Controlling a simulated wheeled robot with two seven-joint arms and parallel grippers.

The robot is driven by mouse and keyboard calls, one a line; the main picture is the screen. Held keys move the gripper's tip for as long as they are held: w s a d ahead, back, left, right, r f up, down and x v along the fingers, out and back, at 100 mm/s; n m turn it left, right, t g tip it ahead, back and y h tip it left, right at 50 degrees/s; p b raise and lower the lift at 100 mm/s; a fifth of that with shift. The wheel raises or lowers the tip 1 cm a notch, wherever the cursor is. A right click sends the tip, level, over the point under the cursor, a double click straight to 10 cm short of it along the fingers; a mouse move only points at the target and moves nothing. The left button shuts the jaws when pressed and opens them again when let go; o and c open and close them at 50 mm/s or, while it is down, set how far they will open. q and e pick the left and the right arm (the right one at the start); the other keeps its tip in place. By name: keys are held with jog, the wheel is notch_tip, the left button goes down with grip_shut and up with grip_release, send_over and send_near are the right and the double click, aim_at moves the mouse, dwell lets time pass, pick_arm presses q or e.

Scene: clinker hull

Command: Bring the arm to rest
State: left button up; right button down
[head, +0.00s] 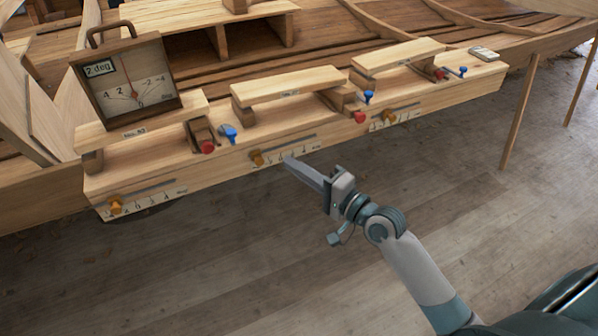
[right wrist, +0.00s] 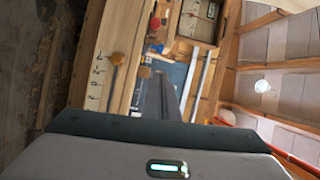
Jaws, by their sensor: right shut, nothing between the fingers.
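My right gripper (head: 290,163) reaches in from the lower right in the head view. It is shut and empty, its fingertips close to the front face of a long wooden bench (head: 330,146), just below the middle scale. Whether the tips touch the wood I cannot tell. In the right wrist view the closed fingers (right wrist: 160,95) point along the bench toward the dial box. The middle orange slider knob (head: 256,157) is just left of the fingertips in the head view. My left gripper does not show.
A dial box (head: 130,82) marked "2 deg" stands on the left plank. Left (head: 115,205) and right (head: 389,116) orange knobs, red knobs (head: 207,147) and blue clamps (head: 229,133) line the bench. The wooden hull (head: 330,30) lies behind. The floor (head: 230,260) in front is clear.

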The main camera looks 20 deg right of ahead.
jog(key=shift+s+d, duration=0.25)
jog(key=shift+s, duration=0.15)
jog(key=w+d+f+g+h, duration=0.1)
jog(key=d+f+h, duration=0.1)
jog(key=f, duration=0.9)
jog(key=d+f+g+h, duration=0.2)
jog(key=f, duration=0.8)
jog(key=s+d+f+n+g+h, duration=0.1)
jog(key=s+f+n+g, duration=0.1)
jog(key=s+f, duration=0.65)
jog(key=s+f+n+g+h, duration=0.1)
jog(key=s+f+n+g, duration=0.15)
jog(key=f, duration=1.05)
jog(key=s+d+f+n+g+h, duration=0.1)
jog(key=s+f, duration=0.5)
jog(key=f, duration=0.5)
jog(key=s+a+f+n+g, duration=0.1)
jog(key=s+f, duration=0.5)
jog(key=s, duration=0.6)
jog(key=s+a+f+n+g, duration=0.1)
jog(key=s+f+n+g, duration=0.3)
jog(key=s, duration=0.7)
jog(key=s+a+f+n+g+h, duration=0.1)
jog(key=s+f+n+g, duration=0.1)
jog(key=s+f, duration=0.6)
jog(key=s+n, duration=0.1)
jog(key=s, duration=0.3)
jog(key=shift+s+b, duration=0.35)
